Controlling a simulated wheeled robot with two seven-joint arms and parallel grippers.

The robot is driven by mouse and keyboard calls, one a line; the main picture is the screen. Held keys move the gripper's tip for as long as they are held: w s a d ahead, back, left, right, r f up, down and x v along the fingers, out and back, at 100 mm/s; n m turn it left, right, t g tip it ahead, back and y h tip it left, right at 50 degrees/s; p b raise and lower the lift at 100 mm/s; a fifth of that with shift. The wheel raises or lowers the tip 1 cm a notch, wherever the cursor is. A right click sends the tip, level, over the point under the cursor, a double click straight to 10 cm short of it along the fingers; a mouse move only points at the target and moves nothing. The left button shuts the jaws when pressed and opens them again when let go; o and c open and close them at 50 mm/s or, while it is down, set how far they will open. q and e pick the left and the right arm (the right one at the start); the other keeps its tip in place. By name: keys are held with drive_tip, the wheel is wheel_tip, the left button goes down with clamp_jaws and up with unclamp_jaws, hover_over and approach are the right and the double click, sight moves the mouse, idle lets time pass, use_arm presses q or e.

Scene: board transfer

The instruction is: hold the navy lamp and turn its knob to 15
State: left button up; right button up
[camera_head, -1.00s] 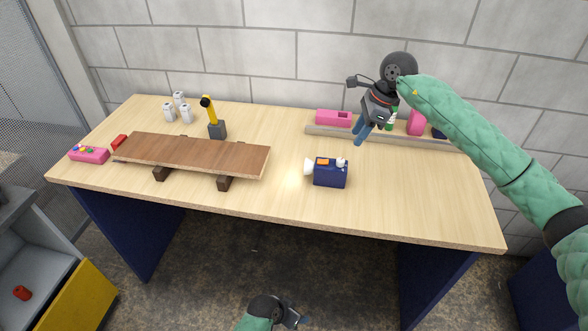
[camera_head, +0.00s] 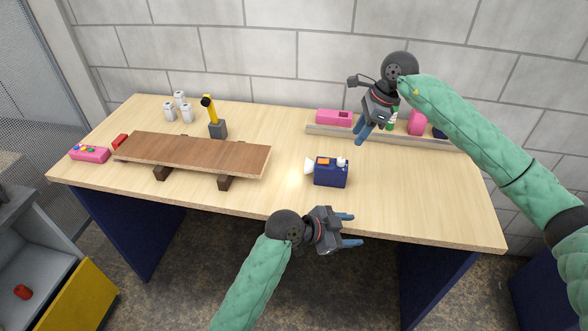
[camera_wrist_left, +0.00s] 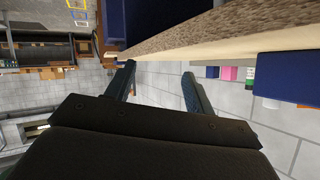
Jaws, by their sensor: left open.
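The navy lamp (camera_head: 331,177) is a box standing upright on the table right of centre. It has a white cone on its left side, glowing onto the tabletop. An orange patch and a small pale knob (camera_head: 341,162) are on its top; the knob's setting is too small to read. My left gripper (camera_head: 350,229) is open and empty at the table's front edge, below the lamp in the picture and apart from it. Its spread fingers also show in the left wrist view (camera_wrist_left: 158,88). My right gripper (camera_head: 364,132) hangs behind the lamp, near the back ledge; its jaw gap is unclear.
A brown board (camera_head: 195,155) rests on dark blocks at the left. A yellow-and-black lamp (camera_head: 213,118), white canisters (camera_head: 180,108) and a pink box (camera_head: 88,154) stand around it. A back ledge (camera_head: 330,131) carries pink items. The tabletop right of the navy lamp is clear.

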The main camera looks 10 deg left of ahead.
sight(307, 167)
use_arm(q)
drive_tip(key=w+a+t, duration=0.1)
drive_tip(key=w+a, duration=0.1)
drive_tip(key=w+a+r+y, duration=0.1)
drive_tip(key=w+a, duration=0.1)
drive_tip(key=w, duration=0.1)
drive_tip(key=w+a+r+t+y, duration=0.1)
drive_tip(key=w, duration=0.2)
drive_tip(key=shift+w+a+r+m+t, duration=0.15)
drive_tip(key=shift+a+r+m+t, duration=0.15)
drive_tip(key=shift+a, duration=0.1)
drive_tip(key=w+a+r+m+y, duration=0.1)
drive_tip(key=w+a, duration=0.1)
drive_tip(key=a, duration=0.1)
drive_tip(key=w+a+r+m+t+y, duration=0.1)
drive_tip(key=w+a+m, duration=0.1)
drive_tip(key=a, duration=0.2)
drive_tip(key=w+a+r+m+t+y, duration=0.1)
drive_tip(key=w+a, duration=0.2)
drive_tip(key=shift+a+m+y, duration=0.15)
drive_tip(key=shift+m+y, duration=0.15)
drive_tip(key=shift+y, duration=0.1)
drive_tip(key=shift+w+f, duration=0.15)
drive_tip(key=shift+f, duration=0.15)
drive_tip(key=shift+x, duration=3.65)
drive_tip(key=c, duration=0.8)
